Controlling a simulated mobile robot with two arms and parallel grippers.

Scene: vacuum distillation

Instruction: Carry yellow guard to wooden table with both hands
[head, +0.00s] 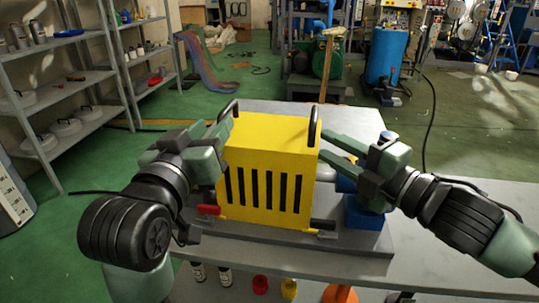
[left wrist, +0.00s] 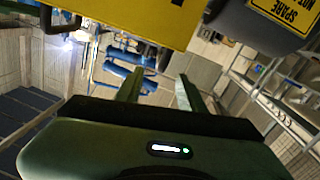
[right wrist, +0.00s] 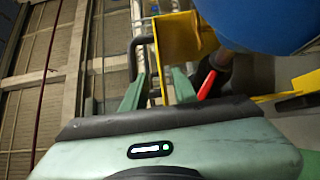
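The yellow guard (head: 262,150) is a box with black slots. It stands on a grey base on the table in front of me, with a black handle on each side. My left gripper (head: 224,128) is by the left handle (head: 229,109); its fingers are apart and empty in the left wrist view (left wrist: 158,82), below the guard's yellow edge (left wrist: 150,15). My right gripper (head: 323,147) is open beside the guard near the right handle (head: 315,122). I cannot make out a wooden table.
A blue part (head: 364,213) and a red-handled lever (head: 208,210) sit at the base beside the guard. The grey table (head: 440,262) is clear at the right. Shelves (head: 75,78) stand at the left; green floor lies beyond the table.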

